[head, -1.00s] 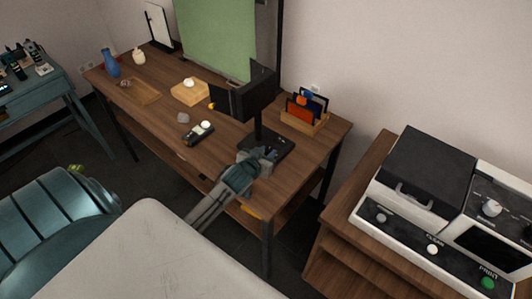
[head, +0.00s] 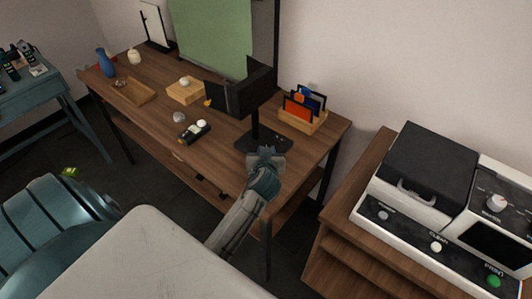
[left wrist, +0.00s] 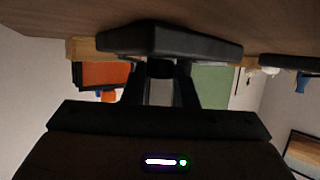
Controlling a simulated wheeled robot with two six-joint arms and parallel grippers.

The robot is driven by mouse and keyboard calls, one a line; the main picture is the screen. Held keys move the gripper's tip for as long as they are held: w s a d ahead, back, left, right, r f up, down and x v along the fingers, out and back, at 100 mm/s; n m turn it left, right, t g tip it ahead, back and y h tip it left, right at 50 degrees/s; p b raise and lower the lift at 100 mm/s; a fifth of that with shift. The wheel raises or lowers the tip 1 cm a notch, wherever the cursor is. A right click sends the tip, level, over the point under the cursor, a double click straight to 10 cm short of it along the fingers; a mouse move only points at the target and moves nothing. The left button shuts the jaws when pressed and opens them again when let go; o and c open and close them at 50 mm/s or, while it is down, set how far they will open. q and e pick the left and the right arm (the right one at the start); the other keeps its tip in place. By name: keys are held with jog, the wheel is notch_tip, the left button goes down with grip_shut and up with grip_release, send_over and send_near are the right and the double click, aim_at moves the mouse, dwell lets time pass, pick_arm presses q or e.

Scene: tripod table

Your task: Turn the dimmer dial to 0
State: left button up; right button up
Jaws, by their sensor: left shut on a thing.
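A black stand with a boxy black head (head: 240,95) stands at the desk's front right on a flat black base (head: 254,138). The base also shows in the left wrist view (left wrist: 190,42), where the desk top appears above it. My left gripper (head: 266,152) is at the base's front edge. In the left wrist view its two dark fingers (left wrist: 160,75) close on a small dark round knob (left wrist: 160,68), apparently the dimmer dial, at the base. The dial's marks and setting are hidden. My right gripper is not in view.
The wooden desk (head: 160,110) holds an organizer (head: 303,120) right of the stand, a dark handheld device (head: 190,134), a wooden block (head: 185,92), a tray (head: 137,92) and a blue vase (head: 105,62). A white machine (head: 395,215) stands on a cabinet at right.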

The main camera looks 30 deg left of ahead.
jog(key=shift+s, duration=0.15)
pick_arm(q)
jog(key=o, duration=1)
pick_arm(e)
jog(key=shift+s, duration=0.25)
pick_arm(q)
jog(key=v, duration=0.5)
jog(key=shift+d+f+b, duration=0.1)
jog(key=shift+b, duration=0.3)
jog(key=v, duration=0.4)
jog(key=shift+s+d+b, duration=0.1)
jog(key=shift+s+b, duration=0.1)
jog(key=shift+b, duration=0.1)
jog(key=shift+s+d+r, duration=0.3)
jog(key=shift+s+r, duration=0.2)
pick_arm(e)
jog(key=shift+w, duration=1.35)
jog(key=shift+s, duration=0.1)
